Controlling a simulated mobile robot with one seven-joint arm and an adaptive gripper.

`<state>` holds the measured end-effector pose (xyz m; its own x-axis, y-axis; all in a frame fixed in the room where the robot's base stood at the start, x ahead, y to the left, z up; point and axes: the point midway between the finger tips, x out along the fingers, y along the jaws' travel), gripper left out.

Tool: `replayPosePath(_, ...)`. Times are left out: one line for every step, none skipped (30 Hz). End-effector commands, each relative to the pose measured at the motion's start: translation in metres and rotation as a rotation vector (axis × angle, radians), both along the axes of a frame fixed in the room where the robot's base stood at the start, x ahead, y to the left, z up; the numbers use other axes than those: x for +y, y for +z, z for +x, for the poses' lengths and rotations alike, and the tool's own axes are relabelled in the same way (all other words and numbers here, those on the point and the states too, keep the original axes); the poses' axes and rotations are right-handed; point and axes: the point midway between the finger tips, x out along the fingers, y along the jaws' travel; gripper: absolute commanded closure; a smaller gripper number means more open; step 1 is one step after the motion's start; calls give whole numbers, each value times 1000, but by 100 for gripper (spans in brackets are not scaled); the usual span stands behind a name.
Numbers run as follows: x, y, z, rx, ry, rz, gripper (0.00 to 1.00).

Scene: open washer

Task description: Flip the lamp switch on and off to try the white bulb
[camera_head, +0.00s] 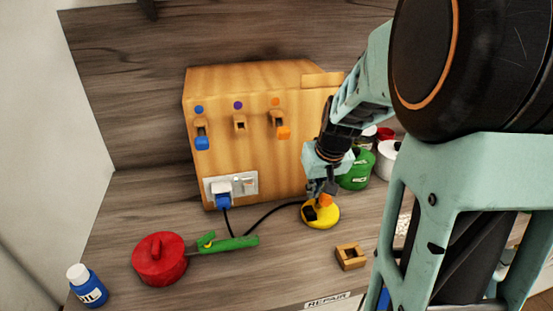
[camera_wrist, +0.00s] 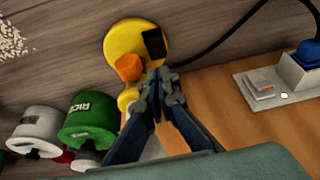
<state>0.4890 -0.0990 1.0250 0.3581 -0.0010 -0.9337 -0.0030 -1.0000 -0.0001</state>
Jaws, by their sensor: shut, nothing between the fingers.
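The lamp is a round yellow base (camera_head: 322,217) on the counter. It bears a black switch-like block (camera_head: 310,213) and an orange piece (camera_head: 326,200). In the wrist view, the yellow base (camera_wrist: 122,38), black block (camera_wrist: 154,43) and orange piece (camera_wrist: 129,67) are close. My gripper (camera_head: 321,190) is shut and empty, just above the lamp; in the wrist view its tips (camera_wrist: 156,74) appear beside the orange piece and below the black block. I cannot tell whether they touch. A pale yellow rounded part (camera_wrist: 128,100) shows beside the fingers. I cannot clearly identify a white bulb.
A wooden box (camera_head: 245,85) stands behind, with an outlet plate (camera_head: 248,183) holding a blue plug (camera_head: 222,201). A black cord (camera_head: 277,212) runs to the lamp. A red pot (camera_head: 160,259), green tool (camera_head: 230,244), wooden block (camera_head: 350,256) and green can (camera_head: 356,170) stand around.

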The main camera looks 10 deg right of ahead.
Motion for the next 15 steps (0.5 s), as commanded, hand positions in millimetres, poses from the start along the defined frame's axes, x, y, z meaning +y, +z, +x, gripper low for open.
replayPosePath(0,-10,2,5,-1,1,100)
replayPosePath(0,-14,1,4,-2,2,100)
replayPosePath(0,-20,-3,5,-2,2,100)
replayPosePath(0,-24,-5,4,-2,1,100)
replayPosePath(0,-28,-7,4,-2,1,100)
replayPosePath(0,-32,-9,3,-2,1,100)
replayPosePath(0,-35,-10,2,-3,1,100)
replayPosePath(0,-37,-11,2,-3,1,100)
replayPosePath(0,-40,-12,2,-2,1,100)
replayPosePath(0,-41,-12,1,-1,0,100)
replayPosePath(0,-42,-13,0,-1,-1,100)
replayPosePath(0,-43,-13,0,0,-1,100)
replayPosePath(0,-44,-13,0,0,-1,100)
replayPosePath(0,-44,-14,0,0,-1,100)
replayPosePath(0,-44,-14,0,0,-1,100)
